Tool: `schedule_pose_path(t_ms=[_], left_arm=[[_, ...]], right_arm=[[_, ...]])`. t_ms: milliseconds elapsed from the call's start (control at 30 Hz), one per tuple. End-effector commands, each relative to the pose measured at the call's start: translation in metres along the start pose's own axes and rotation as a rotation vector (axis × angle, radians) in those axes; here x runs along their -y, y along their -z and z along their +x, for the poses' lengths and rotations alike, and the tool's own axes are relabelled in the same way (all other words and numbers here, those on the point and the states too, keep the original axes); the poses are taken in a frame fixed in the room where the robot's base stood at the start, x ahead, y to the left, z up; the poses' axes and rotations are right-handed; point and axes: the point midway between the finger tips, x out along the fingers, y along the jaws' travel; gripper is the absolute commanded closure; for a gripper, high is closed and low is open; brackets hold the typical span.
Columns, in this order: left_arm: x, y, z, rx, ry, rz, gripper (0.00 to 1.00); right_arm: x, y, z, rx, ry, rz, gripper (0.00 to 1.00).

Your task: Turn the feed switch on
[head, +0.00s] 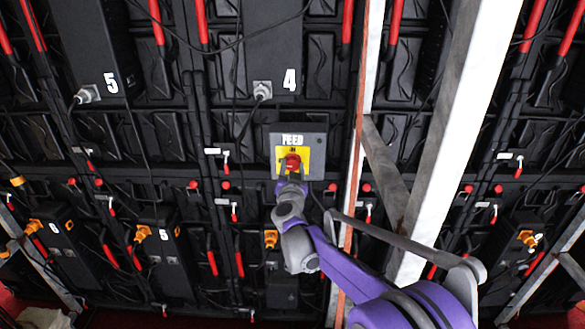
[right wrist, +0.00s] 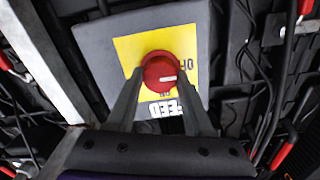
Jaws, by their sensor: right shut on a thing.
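The feed switch is a dark grey box (head: 318,140) labelled FEED, in the middle of the head view. It has a yellow plate (head: 305,155) and a round red knob (head: 291,160). My right gripper (head: 291,172) reaches up to it from below and is shut on the knob. In the right wrist view the box (right wrist: 95,42) appears upside down, with the two fingers (right wrist: 160,78) on either side of the red knob (right wrist: 158,68). A white mark on the knob points right there, towards partly readable lettering on the plate. My left gripper is not in view.
Black video-wall panels with cables and red handles fill the background. A white upright beam (head: 455,140) and a thin orange-edged post (head: 358,130) stand right of the switch, close to my right arm. A numbered black box (head: 275,50) hangs above the switch.

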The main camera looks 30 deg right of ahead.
Motion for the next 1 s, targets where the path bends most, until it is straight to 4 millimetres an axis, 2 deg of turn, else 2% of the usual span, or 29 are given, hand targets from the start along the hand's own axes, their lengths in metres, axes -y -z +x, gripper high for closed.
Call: schedule_pose_path(t_ms=[367, 1000], left_arm=[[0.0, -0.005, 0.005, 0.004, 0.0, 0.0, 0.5], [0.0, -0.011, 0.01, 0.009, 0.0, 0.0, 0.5]], right_arm=[[-0.001, -0.001, 0.0, 0.0, 0.0, 0.161, 1.0], [-0.002, 0.0, 0.0, 0.0, 0.0, 0.758, 1.0]])
